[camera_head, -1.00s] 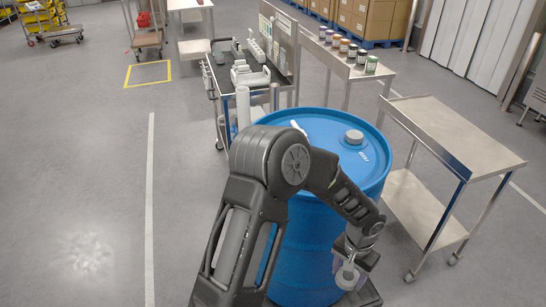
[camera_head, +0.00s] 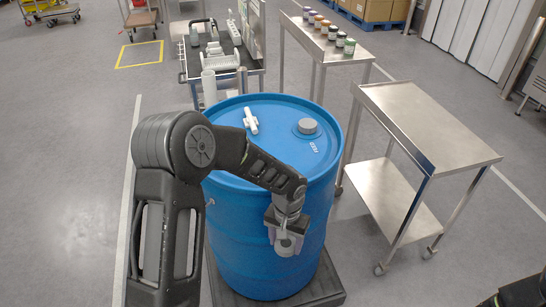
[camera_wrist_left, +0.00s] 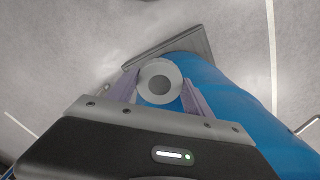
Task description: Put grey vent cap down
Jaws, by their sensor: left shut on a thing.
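My left gripper (camera_head: 285,238) is shut on the grey vent cap (camera_head: 285,246), a round cap with a darker centre. It holds the cap in front of the side of the blue drum (camera_head: 235,235), below the drum's top. In the left wrist view the cap (camera_wrist_left: 160,81) sits between the two purple-grey fingers, over the drum's side and the dark pallet. A second grey round cap (camera_head: 308,126) sits on the drum top towards the right. My right gripper is not clearly seen; only a dark part shows in the bottom right corner.
A white tool-like piece (camera_head: 251,121) lies on the drum top. The drum stands on a dark pallet (camera_head: 328,284). A bare metal two-shelf cart (camera_head: 430,125) stands to the right. Behind are a cart with trays (camera_head: 221,66) and a table with several small jars (camera_head: 335,50).

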